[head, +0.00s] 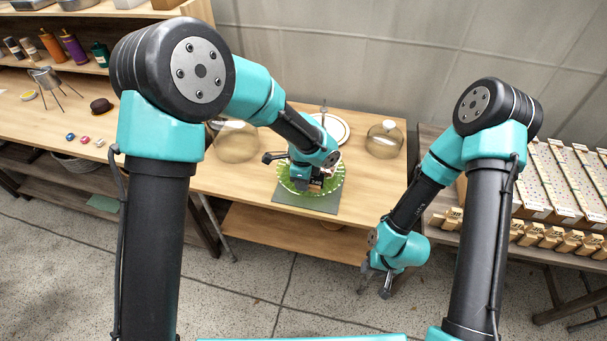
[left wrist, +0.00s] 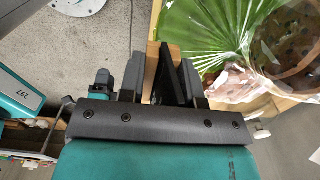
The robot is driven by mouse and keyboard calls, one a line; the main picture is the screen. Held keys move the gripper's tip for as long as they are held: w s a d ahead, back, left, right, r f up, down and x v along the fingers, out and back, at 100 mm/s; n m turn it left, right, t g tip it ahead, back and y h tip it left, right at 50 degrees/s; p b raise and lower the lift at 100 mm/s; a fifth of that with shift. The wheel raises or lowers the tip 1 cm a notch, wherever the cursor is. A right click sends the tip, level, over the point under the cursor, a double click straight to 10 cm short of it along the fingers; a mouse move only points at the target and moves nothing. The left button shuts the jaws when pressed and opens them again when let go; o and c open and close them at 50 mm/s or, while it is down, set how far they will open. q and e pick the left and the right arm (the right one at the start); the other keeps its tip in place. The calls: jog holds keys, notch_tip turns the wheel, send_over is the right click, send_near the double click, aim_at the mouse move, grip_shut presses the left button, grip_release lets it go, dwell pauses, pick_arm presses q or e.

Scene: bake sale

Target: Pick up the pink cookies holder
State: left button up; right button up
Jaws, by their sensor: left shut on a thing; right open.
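My left gripper (head: 303,186) is over the green plate (head: 336,182) on the middle table. In the left wrist view its fingers (left wrist: 160,82) are shut on a small tan wooden piece (left wrist: 153,58). A dark flat part sits beside this piece between the fingers. The piece may be the cookies holder, but no pink shows on it. Most of it is hidden by the fingers. My right gripper (head: 376,283) is open and empty in front of the table, left of the right-hand table.
Glass domes (head: 236,143) (head: 385,139) and a white plate (head: 333,127) stand behind. Several wooden holders (head: 552,236) line the right table. Bare wood lies left of the mat.

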pick_arm(q)
jog(key=s+r, duration=0.1)
jog(key=s, duration=1.1)
jog(key=shift+s+a, duration=0.15)
jog(key=shift+s, duration=0.15)
jog(key=shift+w+a, duration=0.1)
